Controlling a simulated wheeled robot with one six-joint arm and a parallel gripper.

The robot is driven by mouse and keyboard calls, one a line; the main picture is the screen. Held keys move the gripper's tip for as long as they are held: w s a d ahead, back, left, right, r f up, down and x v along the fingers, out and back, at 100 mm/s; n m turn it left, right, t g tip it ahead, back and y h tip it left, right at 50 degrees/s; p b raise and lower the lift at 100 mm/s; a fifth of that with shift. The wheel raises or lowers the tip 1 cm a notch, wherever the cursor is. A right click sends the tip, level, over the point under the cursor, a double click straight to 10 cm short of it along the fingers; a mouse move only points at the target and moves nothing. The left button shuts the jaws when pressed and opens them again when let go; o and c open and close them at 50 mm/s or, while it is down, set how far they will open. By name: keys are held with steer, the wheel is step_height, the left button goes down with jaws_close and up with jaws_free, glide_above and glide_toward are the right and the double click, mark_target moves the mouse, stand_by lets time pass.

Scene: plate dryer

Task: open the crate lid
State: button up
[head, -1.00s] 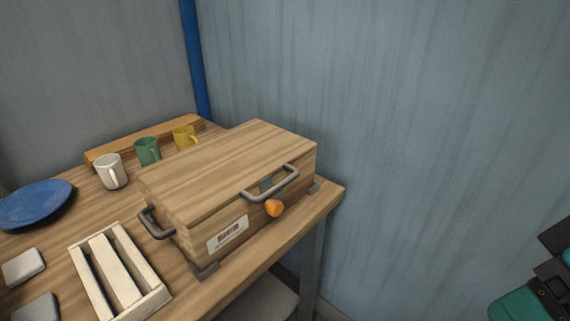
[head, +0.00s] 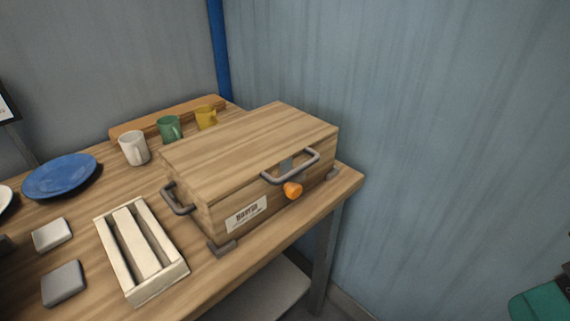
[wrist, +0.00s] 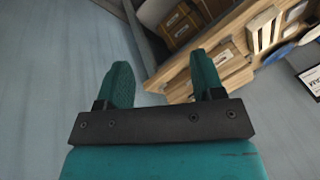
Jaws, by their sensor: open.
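The wooden crate (head: 290,207) stands on the table with its lid (head: 245,142) shut flat on top. A grey bar handle (head: 292,168) sits at the lid's front edge, and an orange knob (head: 292,190) is on the crate's front just below it. Another grey handle (head: 178,201) is on the left side. A white label (head: 246,215) is on the front. My gripper (wrist: 163,85) shows in the wrist view with its two teal fingers apart and nothing between them, well away from the crate. In the head view only a teal part of my arm shows at lower right.
A slatted off-white rack (head: 140,250) lies left of the crate. White (head: 133,148), green (head: 169,129) and yellow (head: 206,117) mugs stand behind it. A blue plate (head: 60,176) and grey blocks (head: 63,283) lie farther left. Space right of the table is free.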

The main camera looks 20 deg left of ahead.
stand_by(0.3)
steer(key=shift+f, duration=0.1)
steer(key=c, duration=0.4)
steer(key=w+a+f+m+t+y+b, duration=0.1)
steer(key=w+a+f+m+y+b, duration=0.2)
steer(key=a, duration=0.7)
steer(key=w+f+y+b, duration=0.1)
steer(key=w+y, duration=0.1)
steer(key=w, duration=0.1)
steer(key=shift+a+f+y, duration=0.25)
steer(key=shift+f+y, duration=0.05)
steer(key=m+t+y+b, duration=0.3)
steer(key=m+t+y, duration=0.2)
steer(key=m, duration=0.4)
glide_toward(301, 170)
steer(key=shift+n, duration=0.3)
steer(key=p+x, duration=0.4)
steer(key=x, duration=0.6)
steer(key=shift+w+a+f, duration=0.15)
steer(key=shift+a, duration=0.2)
jaws_close()
